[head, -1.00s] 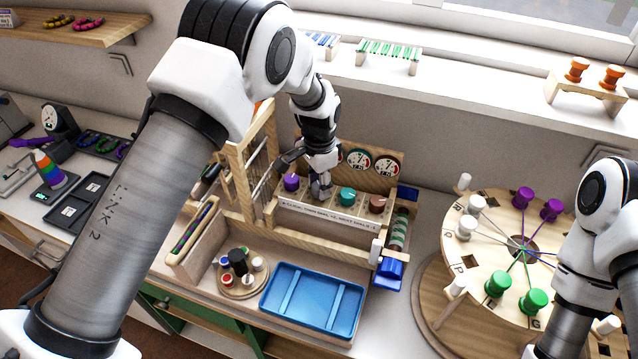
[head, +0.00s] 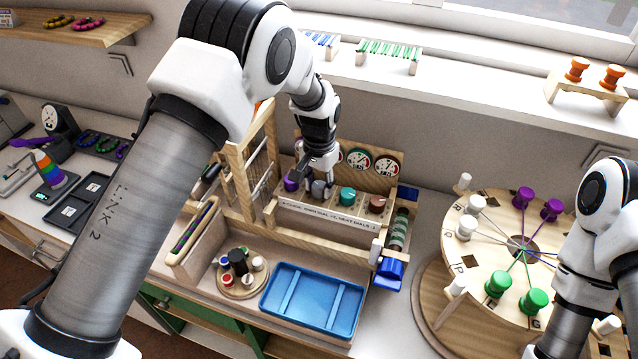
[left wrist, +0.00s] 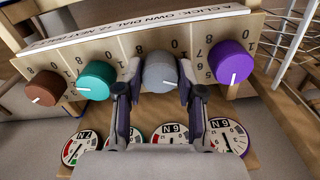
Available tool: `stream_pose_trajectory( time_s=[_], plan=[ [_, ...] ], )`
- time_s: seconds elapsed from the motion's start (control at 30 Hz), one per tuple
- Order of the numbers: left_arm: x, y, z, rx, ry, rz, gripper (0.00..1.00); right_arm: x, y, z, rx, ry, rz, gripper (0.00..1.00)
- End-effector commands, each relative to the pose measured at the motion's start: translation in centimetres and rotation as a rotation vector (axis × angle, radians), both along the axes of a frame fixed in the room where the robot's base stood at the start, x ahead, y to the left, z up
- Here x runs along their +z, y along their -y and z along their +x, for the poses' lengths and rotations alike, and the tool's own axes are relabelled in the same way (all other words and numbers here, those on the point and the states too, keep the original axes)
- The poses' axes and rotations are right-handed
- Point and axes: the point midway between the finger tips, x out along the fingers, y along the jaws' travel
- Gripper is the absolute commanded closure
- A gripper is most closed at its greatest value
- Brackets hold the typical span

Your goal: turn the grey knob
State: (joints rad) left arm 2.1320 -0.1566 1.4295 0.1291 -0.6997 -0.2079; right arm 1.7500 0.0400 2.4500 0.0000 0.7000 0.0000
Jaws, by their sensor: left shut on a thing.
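The grey knob (head: 319,189) stands in a row on a wooden panel, between a purple knob (head: 291,182) and a teal knob (head: 347,196). A brown knob (head: 378,204) is at the row's right end. My left gripper (head: 317,178) reaches down to the grey knob. In the left wrist view, the left gripper's fingers (left wrist: 157,92) are shut on both sides of the grey knob (left wrist: 160,70), whose white pointer line shows between them. My right arm is at the right edge, its gripper out of frame.
Round gauges (head: 386,165) stand behind the knobs. A wooden frame with wires (head: 247,165) rises close on the left. A blue tray (head: 313,299) lies in front. A round wooden table with coloured spools (head: 470,255) stands to the right.

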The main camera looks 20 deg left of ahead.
Motion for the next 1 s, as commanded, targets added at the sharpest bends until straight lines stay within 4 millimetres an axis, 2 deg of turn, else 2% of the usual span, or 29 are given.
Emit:
stream_pose_trajectory(
  time_s=[0.3,0.73,0.77,0.8,0.83,1.0],
  plan=[
    [-0.43,0.0,-0.35,0.11,-0.011,0.0,0.97,-0.11,0.0,0.0,0.0,0.0,0.0,0.6],
    [-0.43,0.0,-0.36,0.122,-0.011,0.0,0.97,-0.11,0.0,0.0,0.0,0.0,0.0,0.6],
    [-0.43,0.0,-0.36,0.122,-0.011,0.0,0.55,-0.11,0.0,0.0,0.0,0.0,0.0,0.6],
    [-0.43,0.01,-0.35,0.122,-0.011,0.0,0.41,-0.11,0.0,0.0,0.0,0.0,0.0,0.6],
    [-0.4,0.0,-0.33,0.122,-0.01,0.001,0.37,-0.11,0.0,0.0,0.0,0.0,0.0,0.6],
    [-0.22,0.0,-0.18,0.121,-0.006,0.0,0.37,-0.08,0.0,0.0,0.0,0.0,0.0,0.6]
  ],
)
